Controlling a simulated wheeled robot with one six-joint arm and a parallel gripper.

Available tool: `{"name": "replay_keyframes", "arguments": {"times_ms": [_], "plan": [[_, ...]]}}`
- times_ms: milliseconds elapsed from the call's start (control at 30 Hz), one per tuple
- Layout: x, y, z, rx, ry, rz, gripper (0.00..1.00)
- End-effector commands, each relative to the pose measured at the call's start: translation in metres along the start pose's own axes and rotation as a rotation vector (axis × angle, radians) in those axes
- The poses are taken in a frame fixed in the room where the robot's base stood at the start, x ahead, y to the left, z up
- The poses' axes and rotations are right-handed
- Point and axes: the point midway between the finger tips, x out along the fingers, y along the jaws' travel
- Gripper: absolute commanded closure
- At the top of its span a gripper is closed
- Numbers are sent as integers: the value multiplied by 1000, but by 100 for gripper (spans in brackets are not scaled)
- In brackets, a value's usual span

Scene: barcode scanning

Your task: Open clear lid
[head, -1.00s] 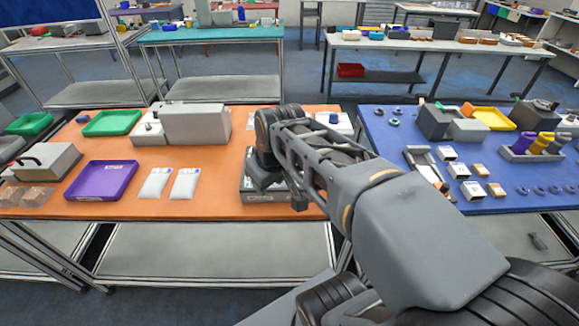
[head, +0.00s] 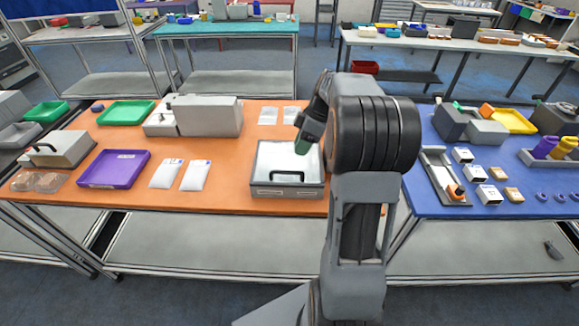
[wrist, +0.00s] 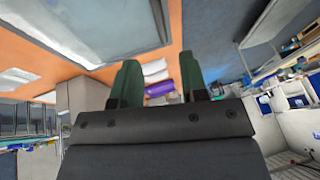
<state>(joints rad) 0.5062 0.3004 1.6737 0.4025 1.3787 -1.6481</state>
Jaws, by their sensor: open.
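A grey box with a pale, see-through-looking clear lid (head: 275,158) stands near the right end of the orange table. The lid looks flat and closed, with a dark handle (head: 287,176) at its front edge. In the wrist view the lid (wrist: 95,22) fills the upper left as a large pale panel. My gripper (head: 303,143) is over the back right part of the lid, pointing down and left. Its green fingers (wrist: 157,85) are apart with nothing between them. Whether they touch the lid I cannot tell.
White packets (head: 195,175) and a purple tray (head: 113,168) lie to the left of the box. A large grey machine (head: 208,116) stands behind left. The blue table (head: 440,150) at right holds small boxes and a grey holder.

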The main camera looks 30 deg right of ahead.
Motion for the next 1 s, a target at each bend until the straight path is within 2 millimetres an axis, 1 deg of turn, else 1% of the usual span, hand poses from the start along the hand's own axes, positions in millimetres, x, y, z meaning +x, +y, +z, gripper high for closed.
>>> {"name": "replay_keyframes", "arguments": {"times_ms": [33, 200, 333, 500, 700, 967, 1000], "plan": [[10, -1, -1, 1, -1, -5, 60], [42, -1, -1, 1, 0, -4, 60], [61, -1, -1, 1, -2, -4, 60], [78, -1, -1, 2, -1, -2, 60], [87, 0, -1, 1, -1, 0, 60], [88, 0, 0, 1, -1, 1, 60], [88, 0, 0, 1, -1, 1, 62]]}}
